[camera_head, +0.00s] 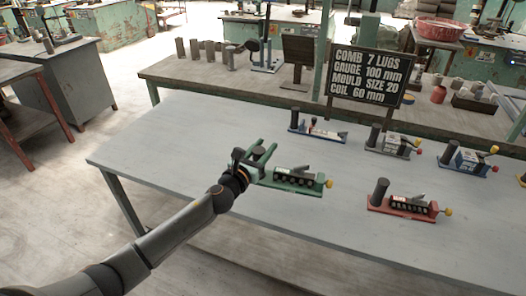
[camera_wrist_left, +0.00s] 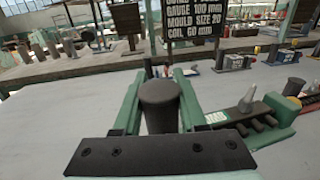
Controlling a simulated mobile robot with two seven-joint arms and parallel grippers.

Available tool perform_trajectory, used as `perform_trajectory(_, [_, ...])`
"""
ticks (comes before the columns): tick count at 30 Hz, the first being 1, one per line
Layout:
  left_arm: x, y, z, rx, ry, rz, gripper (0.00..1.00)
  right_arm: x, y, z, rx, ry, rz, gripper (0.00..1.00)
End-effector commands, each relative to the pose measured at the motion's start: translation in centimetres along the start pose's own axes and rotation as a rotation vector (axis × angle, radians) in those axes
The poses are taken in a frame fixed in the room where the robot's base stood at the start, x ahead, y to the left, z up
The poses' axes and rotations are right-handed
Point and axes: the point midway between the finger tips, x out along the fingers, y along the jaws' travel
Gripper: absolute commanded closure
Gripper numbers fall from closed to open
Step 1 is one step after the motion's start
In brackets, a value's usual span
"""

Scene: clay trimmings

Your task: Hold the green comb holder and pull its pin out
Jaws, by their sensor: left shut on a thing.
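The green comb holder (camera_head: 295,181) lies on the grey table, with a row of dark lugs and a yellow knob (camera_head: 329,184) at its right end. Its lugged part also shows at the right of the left wrist view (camera_wrist_left: 262,127). My left gripper (camera_head: 262,152) is at the holder's left end, shut on its dark upright post (camera_wrist_left: 160,108). In the left wrist view the post stands between the two green fingers. How far the pin sits inside the holder cannot be told. My right gripper is not in view.
A red holder (camera_head: 402,207) stands to the right on the same table (camera_head: 190,140). The table's left and front parts are clear.

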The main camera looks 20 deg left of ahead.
Motion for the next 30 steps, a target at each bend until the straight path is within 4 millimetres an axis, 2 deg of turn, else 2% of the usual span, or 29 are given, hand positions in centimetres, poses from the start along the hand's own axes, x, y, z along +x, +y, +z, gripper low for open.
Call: perform_trajectory(30, [4.4, 1.3, -3.9, -0.003, -0.005, -0.001, 1.0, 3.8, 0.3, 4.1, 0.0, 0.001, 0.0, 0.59])
